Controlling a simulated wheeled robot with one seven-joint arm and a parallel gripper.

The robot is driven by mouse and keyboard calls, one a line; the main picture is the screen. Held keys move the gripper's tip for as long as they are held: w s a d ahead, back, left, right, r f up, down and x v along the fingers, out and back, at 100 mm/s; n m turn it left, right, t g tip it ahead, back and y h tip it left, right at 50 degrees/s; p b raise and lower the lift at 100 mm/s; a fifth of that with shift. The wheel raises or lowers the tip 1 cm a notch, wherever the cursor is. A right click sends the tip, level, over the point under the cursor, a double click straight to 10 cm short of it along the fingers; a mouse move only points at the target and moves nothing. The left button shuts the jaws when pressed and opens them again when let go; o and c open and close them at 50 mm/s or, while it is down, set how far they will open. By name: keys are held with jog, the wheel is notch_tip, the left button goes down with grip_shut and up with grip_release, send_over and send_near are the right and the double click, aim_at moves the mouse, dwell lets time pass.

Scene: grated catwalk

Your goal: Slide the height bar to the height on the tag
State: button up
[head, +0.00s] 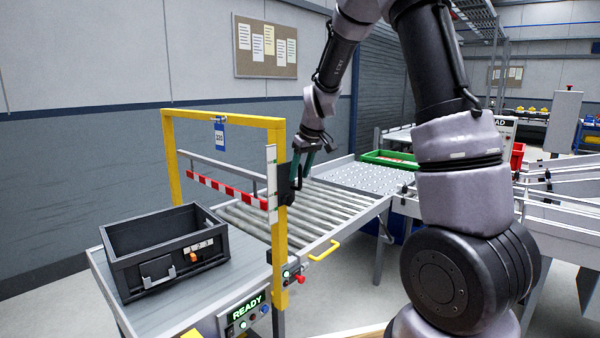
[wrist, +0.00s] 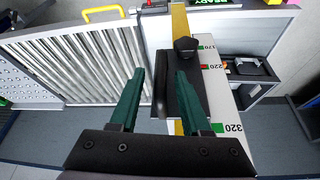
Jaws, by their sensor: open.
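The red-and-white striped height bar (head: 226,191) spans the yellow frame (head: 222,118), low above the rollers. A blue-edged tag (head: 220,134) hanging from the frame's top beam appears to read 320. My gripper (head: 297,172) is at the right post, beside the black slider block (head: 285,184). In the wrist view its green fingers (wrist: 160,74) are apart, with the block's upright black handle (wrist: 161,95) between them. A black knob (wrist: 186,46) is on the block (wrist: 185,100). The white scale (wrist: 222,105) shows 170, 220 and 320; contact with the handle is unclear.
A black crate (head: 128,258) stands on the table left of the frame. The roller conveyor (head: 318,205) runs beneath the bar, with a yellow handle (head: 323,250) at its side. A green tray (head: 388,157) is behind. A control panel (head: 247,308) shows READY.

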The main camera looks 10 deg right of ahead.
grip_shut()
dwell(1.4)
